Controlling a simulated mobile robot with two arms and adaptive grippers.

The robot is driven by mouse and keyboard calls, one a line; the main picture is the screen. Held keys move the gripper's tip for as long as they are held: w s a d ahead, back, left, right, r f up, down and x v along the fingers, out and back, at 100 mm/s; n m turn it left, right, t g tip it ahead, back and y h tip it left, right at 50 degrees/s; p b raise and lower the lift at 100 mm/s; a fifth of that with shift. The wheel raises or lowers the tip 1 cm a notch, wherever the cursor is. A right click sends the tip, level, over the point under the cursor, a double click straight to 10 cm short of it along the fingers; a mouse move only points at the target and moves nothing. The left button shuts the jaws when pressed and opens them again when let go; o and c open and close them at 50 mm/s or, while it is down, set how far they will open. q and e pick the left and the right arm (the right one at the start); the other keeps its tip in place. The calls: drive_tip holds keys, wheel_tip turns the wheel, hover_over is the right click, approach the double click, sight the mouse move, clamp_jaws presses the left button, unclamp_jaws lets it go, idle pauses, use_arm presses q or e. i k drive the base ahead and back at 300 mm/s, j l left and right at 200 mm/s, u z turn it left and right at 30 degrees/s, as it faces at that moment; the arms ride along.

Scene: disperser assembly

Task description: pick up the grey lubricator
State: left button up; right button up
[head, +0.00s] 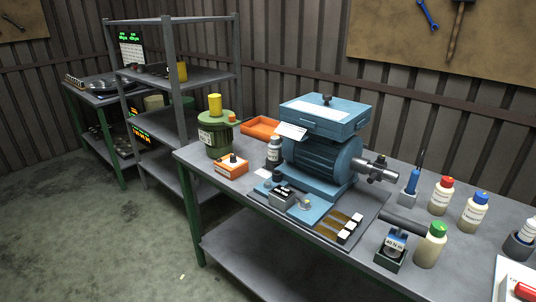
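Neither of my grippers shows in the head view.
The workbench (225,185) also holds a green canister (214,138), an orange box (231,167) and an orange tray (260,127). Bottles with red (441,196), blue (473,213) and green caps (430,246) stand at the right. A grey shelf rack (205,77) is behind left.

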sight(274, 152)
drive_tip(key=i+j+z, duration=0.1)
drive_tip(key=z, duration=0.45)
drive_tip(key=i+j+z, duration=0.2)
drive_tip(key=j, duration=0.15)
drive_tip(key=j+z, duration=0.15)
drive_tip(key=j, duration=0.25)
drive_tip(key=i+j+z, duration=0.2)
drive_tip(key=j, duration=0.2)
drive_tip(key=j+z, duration=0.15)
drive_tip(key=j, duration=0.25)
